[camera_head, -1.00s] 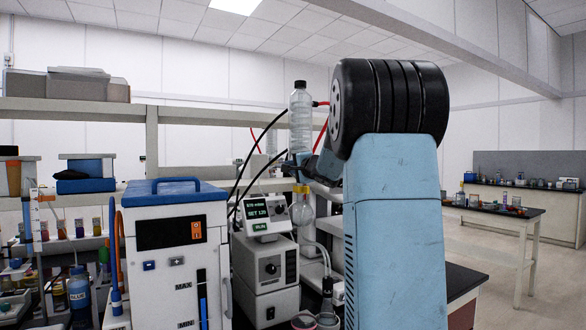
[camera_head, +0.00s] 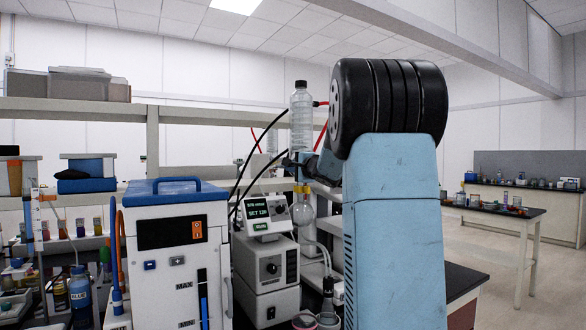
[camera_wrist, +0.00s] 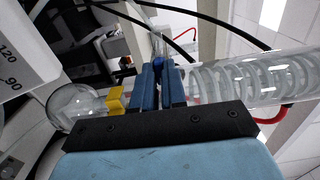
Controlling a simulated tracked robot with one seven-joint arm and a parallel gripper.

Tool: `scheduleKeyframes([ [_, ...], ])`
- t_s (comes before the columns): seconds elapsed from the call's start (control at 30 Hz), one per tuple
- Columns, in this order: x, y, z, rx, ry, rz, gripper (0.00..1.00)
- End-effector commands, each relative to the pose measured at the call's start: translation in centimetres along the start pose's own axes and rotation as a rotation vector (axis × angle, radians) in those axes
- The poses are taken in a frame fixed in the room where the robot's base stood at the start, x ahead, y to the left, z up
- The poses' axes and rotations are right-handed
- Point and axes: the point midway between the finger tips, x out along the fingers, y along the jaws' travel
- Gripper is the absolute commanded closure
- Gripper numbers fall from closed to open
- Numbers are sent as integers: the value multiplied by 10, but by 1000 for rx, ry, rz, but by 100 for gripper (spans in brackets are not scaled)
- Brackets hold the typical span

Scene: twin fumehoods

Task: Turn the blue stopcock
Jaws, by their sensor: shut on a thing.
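The blue stopcock (camera_wrist: 158,62) shows in the wrist view as a small blue piece at the fingertips, mostly hidden by them. My gripper (camera_wrist: 160,70) is shut on it, with a blue finger on either side. The stopcock sits on the glassware between a coiled glass condenser (camera_wrist: 245,78) and a round flask (camera_wrist: 75,102) with a yellow clip (camera_wrist: 114,98). In the head view my gripper (camera_head: 298,161) is small and partly hidden behind my arm, beside the upright glass column (camera_head: 301,120). The stopcock cannot be made out there.
A bath with a blue lid (camera_head: 175,245) and a device with a green display (camera_head: 264,215) stand left of the glassware. Black hoses (camera_head: 256,158) and a red hose (camera_head: 321,135) run close to the column. A shelf (camera_head: 215,115) crosses behind.

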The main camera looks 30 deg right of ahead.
Motion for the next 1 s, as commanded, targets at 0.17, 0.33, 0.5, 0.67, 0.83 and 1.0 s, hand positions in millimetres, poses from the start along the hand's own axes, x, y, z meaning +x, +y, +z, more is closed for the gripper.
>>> scheduleKeyframes([
  [0.17, -1, 2, -3, 1, 5, 3, 85],
  [0.33, 0, 1, -2, 0, 3, 2, 68],
  [0.5, 0, 1, -1, 0, 2, 1, 63],
  [0.67, -2, 0, -1, -1, 2, 1, 63],
  [0.83, -16, 0, -1, -2, 3, 0, 63],
  [1.0, -47, 0, -1, -1, 3, 0, 63],
])
